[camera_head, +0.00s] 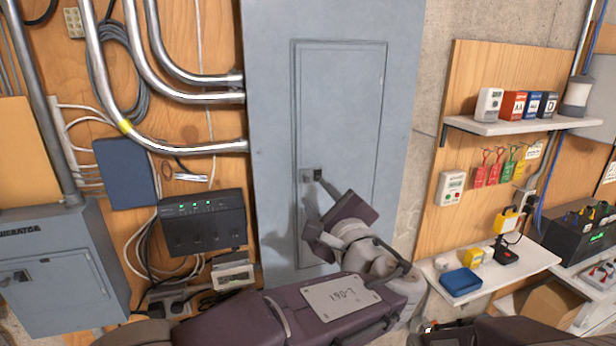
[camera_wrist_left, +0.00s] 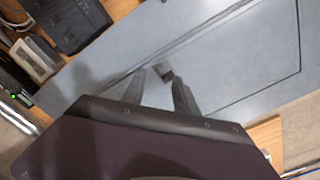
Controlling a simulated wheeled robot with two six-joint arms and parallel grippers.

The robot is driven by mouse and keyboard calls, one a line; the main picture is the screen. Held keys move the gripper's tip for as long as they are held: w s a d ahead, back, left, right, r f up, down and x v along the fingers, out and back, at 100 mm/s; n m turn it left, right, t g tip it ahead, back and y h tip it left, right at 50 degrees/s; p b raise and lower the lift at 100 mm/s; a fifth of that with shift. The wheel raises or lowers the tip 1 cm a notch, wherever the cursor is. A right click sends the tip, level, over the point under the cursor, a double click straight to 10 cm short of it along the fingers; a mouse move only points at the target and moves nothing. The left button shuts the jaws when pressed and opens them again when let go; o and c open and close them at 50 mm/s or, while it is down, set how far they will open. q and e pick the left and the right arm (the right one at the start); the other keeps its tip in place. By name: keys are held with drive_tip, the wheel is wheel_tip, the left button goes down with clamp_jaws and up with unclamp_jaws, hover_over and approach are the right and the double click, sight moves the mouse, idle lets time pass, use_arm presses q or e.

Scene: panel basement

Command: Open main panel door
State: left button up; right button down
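The main panel door (camera_head: 345,110) is a tall grey inset door in the large grey panel, and it looks closed and flush with its frame. Its small dark latch (camera_head: 312,175) is on the door's left edge. In the left wrist view the latch (camera_wrist_left: 166,72) shows just beyond the fingertips. My left gripper (camera_head: 323,188) reaches up to the latch from below right. In the wrist view its two fingers (camera_wrist_left: 160,80) stand apart, with the latch between or just past their tips; I cannot tell if they touch it. My right gripper is not in view.
Metal conduits (camera_head: 190,147) enter the panel's left side. A black box with green lights (camera_head: 203,225) and a grey generator box (camera_head: 55,275) are at left. A shelf (camera_head: 520,126) and a lower shelf (camera_head: 490,275) hold small items at right.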

sight(308, 181)
use_arm(q)
drive_tip(key=p+x, duration=0.1)
drive_tip(key=x, duration=0.1)
drive_tip(key=p+x, duration=0.1)
drive_tip(key=x, duration=0.2)
drive_tip(key=shift+r, duration=0.25)
drive_tip(key=shift+w+p, duration=0.35)
drive_tip(key=shift+p, duration=0.05)
drive_tip(key=shift+w+a+f, duration=0.2)
drive_tip(key=shift+w, duration=0.05)
clamp_jaws()
idle(0.4)
